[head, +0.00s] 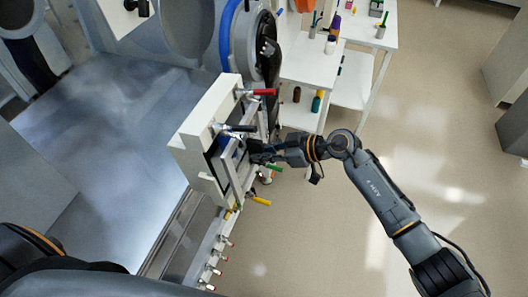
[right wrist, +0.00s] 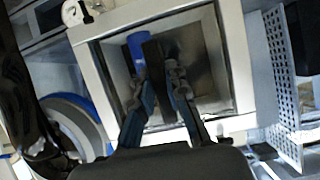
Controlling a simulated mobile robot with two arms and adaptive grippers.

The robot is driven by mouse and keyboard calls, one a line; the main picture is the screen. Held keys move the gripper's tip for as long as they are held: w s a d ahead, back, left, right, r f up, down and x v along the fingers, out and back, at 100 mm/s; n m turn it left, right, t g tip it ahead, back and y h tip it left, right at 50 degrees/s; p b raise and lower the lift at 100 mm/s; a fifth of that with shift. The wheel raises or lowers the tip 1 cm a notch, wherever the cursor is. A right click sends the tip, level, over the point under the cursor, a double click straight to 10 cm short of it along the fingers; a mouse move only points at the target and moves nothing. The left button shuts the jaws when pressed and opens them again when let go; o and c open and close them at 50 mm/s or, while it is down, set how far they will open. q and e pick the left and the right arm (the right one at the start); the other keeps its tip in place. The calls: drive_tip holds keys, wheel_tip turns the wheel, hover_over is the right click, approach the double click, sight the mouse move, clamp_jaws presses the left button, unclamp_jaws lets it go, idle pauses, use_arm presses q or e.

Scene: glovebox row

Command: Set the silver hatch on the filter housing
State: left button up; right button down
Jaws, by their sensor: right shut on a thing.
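The filter housing (head: 196,155) is a pale, thick square body near the middle of the head view, with lever clamps around its front. The silver hatch (head: 231,178) is upright, close in front of the housing's face. Whether it touches all round cannot be told. My right gripper (head: 260,151) is shut on the hatch, reaching it from the right. In the right wrist view the fingers of my gripper (right wrist: 158,88) close around a dark grip in front of the silver square (right wrist: 205,65). My left gripper is out of view; only part of that arm shows.
The clamps have a red lever (head: 263,92), a black lever (head: 238,128), a green lever (head: 273,167) and a yellow lever (head: 260,201). White tables (head: 312,65) with bottles stand behind. A perforated panel (right wrist: 287,85) is right of the hatch. Floor at right is clear.

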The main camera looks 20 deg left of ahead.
sight(250, 150)
drive_tip(key=shift+a, duration=0.75)
drive_tip(key=shift+a+f, duration=0.1)
drive_tip(key=shift+a, duration=1.15)
idle(1.4)
